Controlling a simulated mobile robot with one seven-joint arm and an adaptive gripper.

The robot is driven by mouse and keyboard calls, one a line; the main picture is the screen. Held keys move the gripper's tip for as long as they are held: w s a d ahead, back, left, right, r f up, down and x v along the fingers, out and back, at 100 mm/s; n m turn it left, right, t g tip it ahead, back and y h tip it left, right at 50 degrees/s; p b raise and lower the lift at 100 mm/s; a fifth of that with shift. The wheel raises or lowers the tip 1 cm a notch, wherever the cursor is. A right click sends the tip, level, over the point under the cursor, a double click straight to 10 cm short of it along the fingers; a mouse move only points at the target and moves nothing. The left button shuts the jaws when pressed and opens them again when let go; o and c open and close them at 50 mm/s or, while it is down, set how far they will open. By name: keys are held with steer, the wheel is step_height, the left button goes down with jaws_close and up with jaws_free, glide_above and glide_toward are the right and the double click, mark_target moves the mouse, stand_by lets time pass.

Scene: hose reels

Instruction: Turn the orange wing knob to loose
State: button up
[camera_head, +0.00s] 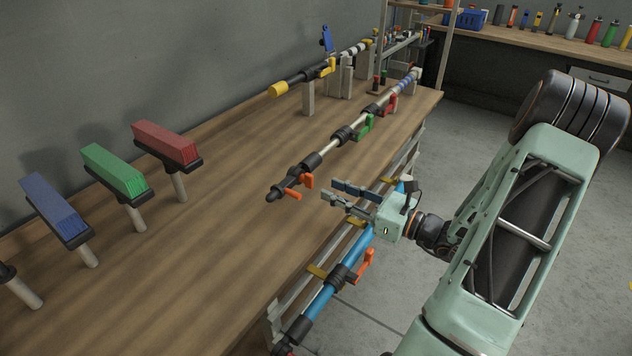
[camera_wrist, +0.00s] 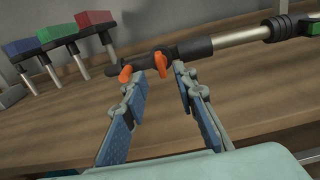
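An orange wing knob (camera_head: 308,181) sits at the near black end fitting (camera_head: 287,185) of the upper pipe on the workbench. In the wrist view, two orange wings of the knob (camera_wrist: 160,64) show just beyond the fingertips, on the left part of the black fitting (camera_wrist: 185,53). My gripper (camera_head: 334,189) is open and empty, to the right of the knob and apart from it in the head view. In the wrist view, my gripper (camera_wrist: 159,74) points at the fitting, with one wing between the fingertips in the picture and the other left of the left fingertip.
A blue pipe (camera_head: 321,299) with another orange handle (camera_head: 364,266) runs below the bench edge, under my gripper. Green (camera_head: 363,127) and red (camera_head: 391,104) handles sit farther along the upper pipe. Blue, green and red blocks (camera_head: 165,142) stand on posts at left. The bench middle is clear.

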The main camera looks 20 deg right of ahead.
mark_target(313, 181)
steer(key=x, duration=0.6)
steer(key=shift+w+a, duration=0.1)
steer(key=shift+w, duration=0.05)
steer(key=shift+c, duration=0.2)
jaws_close()
